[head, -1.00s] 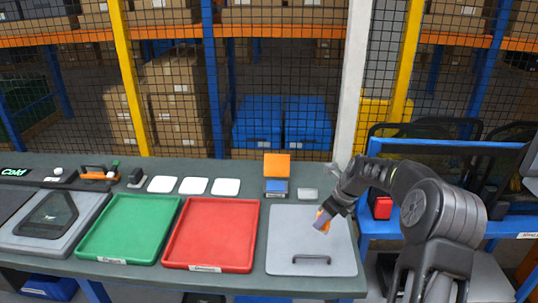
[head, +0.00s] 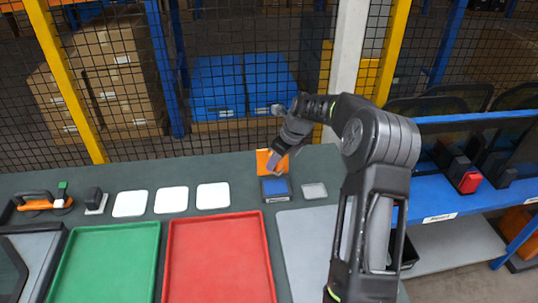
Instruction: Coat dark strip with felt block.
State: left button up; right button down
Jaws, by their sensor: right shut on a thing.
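My right gripper (head: 279,153) is shut on the felt block (head: 272,163), a small purple-grey piece mostly hidden by the fingers. It hangs at the front of an open orange lid, just above a blue pad (head: 275,187) in a dark box. I cannot tell whether the block touches the pad. The orange lid (head: 263,160) stands up behind the pad, partly covered by the gripper. A dark-framed panel (head: 12,270) is cut off at the left edge; I cannot make out a separate dark strip. My left gripper is out of view.
A green tray (head: 105,229) and a red tray (head: 220,219) lie in front. Several white squares (head: 171,200) line the bench behind them. A small grey pad (head: 314,190) lies right of the box. A grey board (head: 305,235) is partly behind my arm. Mesh fence stands behind.

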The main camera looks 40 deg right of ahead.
aim_at(276, 171)
jog(key=shift+s+r, duration=0.1)
jog(key=shift+s, duration=0.1)
jog(key=shift+w+f, duration=0.15)
jog(key=shift+f, duration=0.2)
notch_tip(276, 171, down, 4)
jog(key=b, duration=0.3)
jog(key=shift+f+b, duration=0.75)
jog(key=shift+f, duration=0.45)
dwell(0.3)
dwell(1.4)
notch_tip(276, 171, up, 7)
jog(key=p, duration=0.5)
dwell(1.0)
